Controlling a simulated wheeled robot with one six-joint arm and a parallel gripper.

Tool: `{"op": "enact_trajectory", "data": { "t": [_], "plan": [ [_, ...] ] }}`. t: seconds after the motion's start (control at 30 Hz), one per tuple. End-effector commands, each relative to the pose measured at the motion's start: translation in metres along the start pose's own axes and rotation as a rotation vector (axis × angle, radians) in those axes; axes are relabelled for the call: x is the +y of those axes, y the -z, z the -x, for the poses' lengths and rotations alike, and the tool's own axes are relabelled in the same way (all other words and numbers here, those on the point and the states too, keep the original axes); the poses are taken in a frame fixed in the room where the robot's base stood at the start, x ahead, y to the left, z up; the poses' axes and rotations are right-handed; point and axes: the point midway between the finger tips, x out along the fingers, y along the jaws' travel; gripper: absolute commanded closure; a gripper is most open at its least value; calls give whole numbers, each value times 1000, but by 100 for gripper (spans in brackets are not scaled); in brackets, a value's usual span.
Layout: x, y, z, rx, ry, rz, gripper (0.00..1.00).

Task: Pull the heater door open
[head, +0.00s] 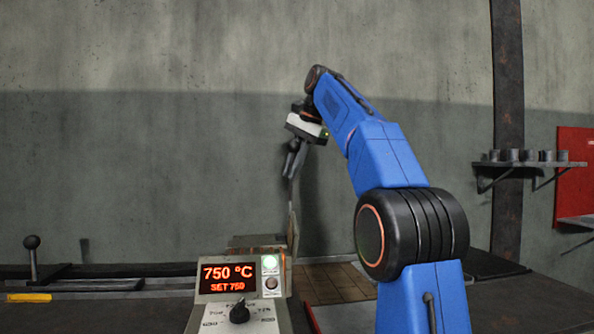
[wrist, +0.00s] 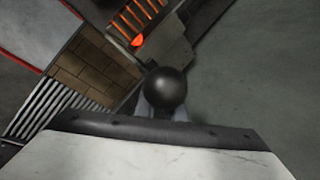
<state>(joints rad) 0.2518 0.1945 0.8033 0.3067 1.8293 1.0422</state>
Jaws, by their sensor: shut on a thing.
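My gripper (head: 292,165) points down above the right side of the heater (head: 262,243) in the head view. It is shut on the heater door's handle, whose round black knob (wrist: 166,88) shows in the middle of the wrist view, at the fingers. The fingers themselves are mostly hidden there. The heater door (head: 293,232) shows in the head view as a narrow upright piece below my gripper. In the wrist view, glowing orange bars (wrist: 136,18) and a bright orange piece (wrist: 138,41) are visible, so the heater is at least partly open.
The control box (head: 240,300) reads 750 °C and stands in front of the heater. A tan tiled surface (head: 335,283) lies to its right. A black-knobbed lever (head: 32,255) stands at the far left. A wall shelf (head: 530,163) with several small cups is at the right.

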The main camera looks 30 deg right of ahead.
Motion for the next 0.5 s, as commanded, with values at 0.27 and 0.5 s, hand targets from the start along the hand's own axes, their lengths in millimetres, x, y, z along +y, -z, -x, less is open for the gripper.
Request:
{"op": "enact_trajectory", "data": {
  "t": [0.27, 0.5],
  "plan": [
    [-1, -2, -2, -6, -1, 3, 88],
    [0, -1, -1, -3, 0, 2, 72]
  ]
}}
